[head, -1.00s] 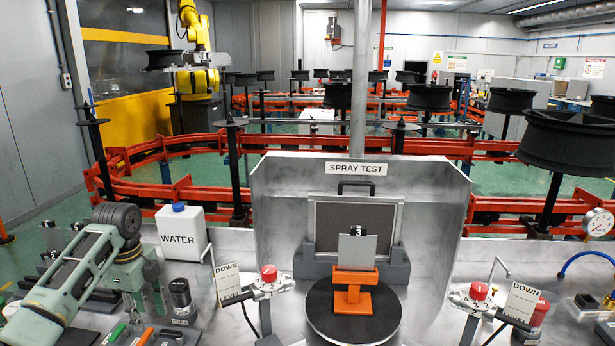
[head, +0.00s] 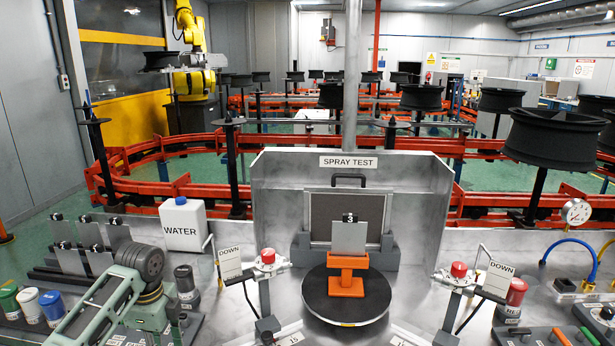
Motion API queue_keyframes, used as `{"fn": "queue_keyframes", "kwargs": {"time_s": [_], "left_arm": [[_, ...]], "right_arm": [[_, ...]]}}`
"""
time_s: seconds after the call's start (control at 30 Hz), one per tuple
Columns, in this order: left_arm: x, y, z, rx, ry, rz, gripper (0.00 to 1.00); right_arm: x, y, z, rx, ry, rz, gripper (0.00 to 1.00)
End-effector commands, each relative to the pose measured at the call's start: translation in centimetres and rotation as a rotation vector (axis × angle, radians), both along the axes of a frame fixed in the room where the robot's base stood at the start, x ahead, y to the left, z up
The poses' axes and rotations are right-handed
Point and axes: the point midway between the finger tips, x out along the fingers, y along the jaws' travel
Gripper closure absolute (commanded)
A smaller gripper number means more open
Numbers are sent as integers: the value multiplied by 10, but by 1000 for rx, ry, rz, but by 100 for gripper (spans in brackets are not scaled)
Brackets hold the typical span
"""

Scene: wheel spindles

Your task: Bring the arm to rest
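My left arm comes in from the lower left, with a dark round joint at its top. My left gripper (head: 158,318) is below that joint, low over the bench at the lower left. Its fingertips are not clear, so I cannot tell whether it is open or shut. My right arm and gripper are not in view. A grey plate (head: 349,238) marked 3 stands upright in an orange holder (head: 347,276). The holder rests on a black round turntable (head: 318,302) in front of the spray test booth (head: 280,195). No gripper is near the plate.
Several grey plates (head: 90,234) stand in a dark rack at the left. Lidded jars (head: 52,308) are at the lower left. A white water container (head: 182,226) stands behind my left arm. Two red-knobbed spray stands (head: 268,256) (head: 458,269) flank the turntable.

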Motion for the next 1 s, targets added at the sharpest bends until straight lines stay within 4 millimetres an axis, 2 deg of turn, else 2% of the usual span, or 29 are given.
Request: {"fn": "queue_keyframes", "kwargs": {"time_s": [0.03,0.17,0.27,0.4,0.5,0.63,0.73,0.8,1.0], "left_arm": [[-7,-10,-13,0,1,7,67],[-25,-35,-43,-2,-13,52,67],[-48,-61,-72,-12,-27,107,67],[-93,-101,-110,-51,-64,236,67],[-128,-125,-128,-90,-90,354,67],[-176,-146,-140,-144,-121,537,67],[-212,-155,-141,-185,-144,697,67],[-235,-158,-138,-208,-159,812,67],[-280,-152,-125,-244,-196,1061,67]], "right_arm": [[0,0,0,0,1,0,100],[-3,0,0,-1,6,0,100],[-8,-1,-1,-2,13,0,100],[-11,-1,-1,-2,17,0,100],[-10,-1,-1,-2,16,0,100],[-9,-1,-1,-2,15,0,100],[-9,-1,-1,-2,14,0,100],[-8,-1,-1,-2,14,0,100],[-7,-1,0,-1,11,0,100]]}}
